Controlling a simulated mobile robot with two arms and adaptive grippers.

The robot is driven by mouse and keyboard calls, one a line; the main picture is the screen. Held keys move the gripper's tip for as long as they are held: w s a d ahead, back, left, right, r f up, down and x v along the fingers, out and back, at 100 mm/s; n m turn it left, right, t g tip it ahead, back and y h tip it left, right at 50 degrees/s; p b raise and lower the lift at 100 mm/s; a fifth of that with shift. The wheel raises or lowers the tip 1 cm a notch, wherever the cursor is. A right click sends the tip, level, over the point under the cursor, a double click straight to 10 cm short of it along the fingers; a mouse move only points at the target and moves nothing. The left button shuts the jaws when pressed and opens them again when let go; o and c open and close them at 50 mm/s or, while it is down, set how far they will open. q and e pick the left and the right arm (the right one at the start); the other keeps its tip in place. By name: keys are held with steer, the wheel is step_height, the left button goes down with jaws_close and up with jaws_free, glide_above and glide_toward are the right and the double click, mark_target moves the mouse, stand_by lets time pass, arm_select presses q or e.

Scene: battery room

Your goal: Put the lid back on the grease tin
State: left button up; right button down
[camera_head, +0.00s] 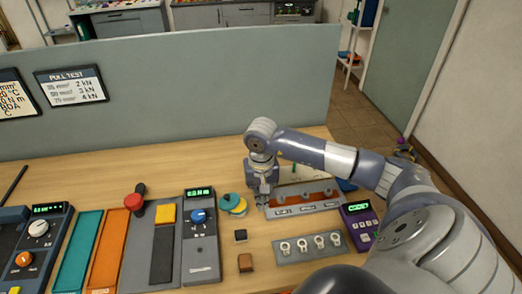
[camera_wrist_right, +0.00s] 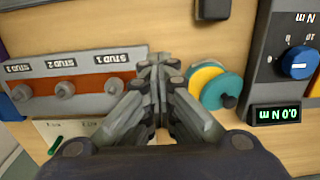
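A teal round piece (camera_head: 229,201) and a yellow round piece (camera_head: 239,208) sit together on the bench, overlapping. They look like the grease tin and its lid, but I cannot tell which is which. In the right wrist view the teal piece (camera_wrist_right: 224,91) carries a dark knob, and the yellow piece (camera_wrist_right: 203,78) lies against it. My right gripper (camera_head: 265,199) points down just to their right in the head view, apart from them. Its fingertips (camera_wrist_right: 159,68) are together in the wrist view, with nothing seen between them. My left gripper is out of view.
A stud rail (camera_head: 305,209) lies right of the gripper. A grey plate with several rings (camera_head: 309,247) and a purple meter (camera_head: 360,222) are nearby. A torque tester (camera_head: 201,245) stands left, and a black block (camera_head: 240,236) and brown block (camera_head: 245,263) lie in front.

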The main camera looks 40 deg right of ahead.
steer(key=shift+s+d+r, duration=0.2)
steer(key=shift+s+d, duration=0.1)
steer(key=shift+s, duration=0.35)
steer(key=shift+s+d+r, duration=0.2)
steer(key=shift+s+d, duration=0.05)
steer(key=shift+s, duration=0.35)
stand_by(0.4)
steer(key=c, duration=1.9)
jaws_free()
steer(key=shift+o, duration=0.4)
steer(key=o, duration=0.4)
steer(key=shift+r, duration=0.1)
step_height(320, 180, up, 7)
steer(key=p, duration=0.3)
